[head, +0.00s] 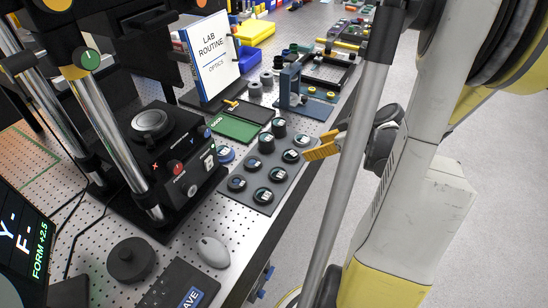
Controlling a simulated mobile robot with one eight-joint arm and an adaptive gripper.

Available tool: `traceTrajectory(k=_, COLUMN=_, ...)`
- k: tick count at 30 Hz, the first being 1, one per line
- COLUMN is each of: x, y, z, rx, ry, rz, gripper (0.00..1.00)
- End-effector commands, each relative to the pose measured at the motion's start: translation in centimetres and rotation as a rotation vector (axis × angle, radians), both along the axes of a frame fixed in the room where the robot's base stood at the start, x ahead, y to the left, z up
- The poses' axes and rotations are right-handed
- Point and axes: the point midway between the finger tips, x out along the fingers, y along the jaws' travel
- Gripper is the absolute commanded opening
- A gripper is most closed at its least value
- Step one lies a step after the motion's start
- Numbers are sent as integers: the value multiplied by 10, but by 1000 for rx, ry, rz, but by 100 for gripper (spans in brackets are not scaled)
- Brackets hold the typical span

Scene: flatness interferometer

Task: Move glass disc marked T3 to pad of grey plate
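A grey plate (258,179) lies on the perforated table near its right edge. It carries several round dark pads or holders in rows, some with pale or bluish discs and small labels, such as one at the front (263,196) and one at the right (301,140). The labels are too small to read, so I cannot tell which disc is T3. My gripper (308,154), with yellow-orange fingers, is just right of the plate, close to its right-hand discs. Its fingers are seen edge-on; I cannot tell whether they are apart or hold anything.
A black instrument (150,122) with steel columns stands left of the plate. A blue-rimmed round piece (226,155) sits between them. A green tray marked GOOD (235,127) and a blue fixture (290,90) are behind. A mouse (213,252) is in front.

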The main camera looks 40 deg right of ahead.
Motion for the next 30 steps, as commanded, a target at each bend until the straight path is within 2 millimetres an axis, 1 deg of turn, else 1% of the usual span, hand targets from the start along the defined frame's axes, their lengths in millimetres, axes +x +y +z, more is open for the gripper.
traceTrajectory(k=2, x=3, y=7, z=2, rx=4, ry=10, rz=1, gripper=64)
traceTrajectory(k=5, x=14, y=33, z=13, rx=18, ry=54, rz=-3, gripper=64)
traceTrajectory(k=8, x=27, y=82, z=31, rx=33, ry=128, rz=-22, gripper=64)
traceTrajectory(k=9, x=31, y=105, z=39, rx=36, ry=159, rz=-35, gripper=64)
traceTrajectory(k=11, x=31, y=141, z=52, rx=31, ry=200, rz=-56, gripper=64)
traceTrajectory(k=12, x=30, y=163, z=59, rx=25, ry=219, rz=-73, gripper=64)
traceTrajectory(k=14, x=24, y=194, z=70, rx=12, ry=239, rz=-97, gripper=64)
traceTrajectory(k=15, x=19, y=214, z=77, rx=5, ry=245, rz=-112, gripper=64)
traceTrajectory(k=18, x=3, y=255, z=90, rx=-16, ry=237, rz=-145, gripper=64)
traceTrajectory(k=21, x=-13, y=283, z=99, rx=-24, ry=212, rz=-168, gripper=64)
traceTrajectory(k=24, x=-24, y=300, z=105, rx=-23, ry=186, rz=-180, gripper=64)
traceTrajectory(k=27, x=-29, y=308, z=108, rx=-19, ry=170, rz=-188, gripper=64)
traceTrajectory(k=30, x=-31, y=310, z=110, rx=-18, ry=164, rz=-194, gripper=64)
